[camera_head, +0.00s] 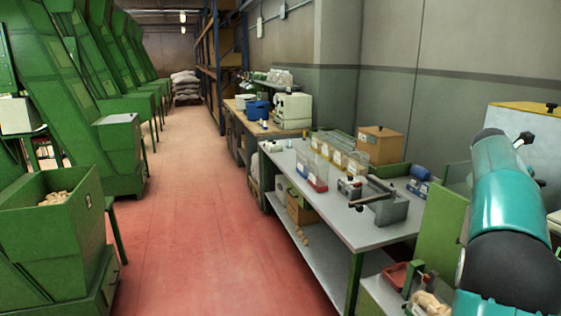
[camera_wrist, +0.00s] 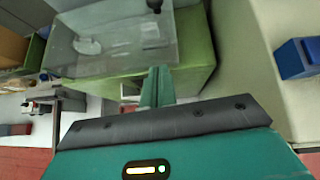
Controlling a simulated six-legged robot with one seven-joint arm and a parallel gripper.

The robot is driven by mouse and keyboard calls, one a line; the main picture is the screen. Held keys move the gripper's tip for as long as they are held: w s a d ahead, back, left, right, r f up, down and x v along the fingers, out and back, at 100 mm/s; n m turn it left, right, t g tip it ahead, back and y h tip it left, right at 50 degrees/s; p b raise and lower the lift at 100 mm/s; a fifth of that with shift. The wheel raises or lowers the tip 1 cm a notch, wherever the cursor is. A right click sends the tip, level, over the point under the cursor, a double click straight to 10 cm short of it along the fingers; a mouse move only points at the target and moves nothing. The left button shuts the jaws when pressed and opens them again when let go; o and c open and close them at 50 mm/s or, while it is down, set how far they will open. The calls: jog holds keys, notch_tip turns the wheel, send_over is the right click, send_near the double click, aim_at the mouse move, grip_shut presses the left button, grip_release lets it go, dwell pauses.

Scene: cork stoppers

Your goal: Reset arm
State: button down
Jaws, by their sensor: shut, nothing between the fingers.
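My arm shows as a teal and black link (camera_head: 508,195) at the right edge of the head view, raised beside the workbench. Its gripper end cannot be made out in that view. In the wrist view my gripper (camera_wrist: 158,82) shows with its teal fingers together and nothing between them. The fingers point at a green box-like unit (camera_wrist: 195,65) with a clear or glassy top (camera_wrist: 115,45). I cannot tell whether the fingertips touch it.
A grey workbench (camera_head: 345,222) holds clear bins (camera_head: 310,170), a wooden box (camera_head: 379,145) and a metal device (camera_head: 388,208). Green machines (camera_head: 50,85) line the left, with a bin of corks (camera_head: 53,199). The red floor aisle (camera_head: 185,210) is free. A blue block (camera_wrist: 294,58) shows in the wrist view.

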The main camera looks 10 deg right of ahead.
jog(key=s+a+m+t+y, duration=0.25)
jog(key=a+m, duration=0.25)
jog(key=a, duration=1.1)
jog(key=s+a+m+t+y, duration=0.1)
jog(key=s+a+m+y, duration=0.3)
jog(key=a, duration=1.2)
jog(key=s+a+f+m+y, duration=0.1)
jog(key=s+a+f+m, duration=0.3)
jog(key=s+a, duration=0.2)
jog(key=s+a+f+m+y, duration=0.1)
jog(key=s+a+f+m, duration=0.2)
jog(key=a, duration=0.7)
jog(key=s+a+f+m+y, duration=0.2)
jog(key=s+a+f+m, duration=0.2)
jog(key=s+a+f, duration=0.3)
jog(key=shift+s+a+m, duration=0.3)
jog(key=shift+s+a, duration=0.6)
jog(key=shift+d+f, duration=0.1)
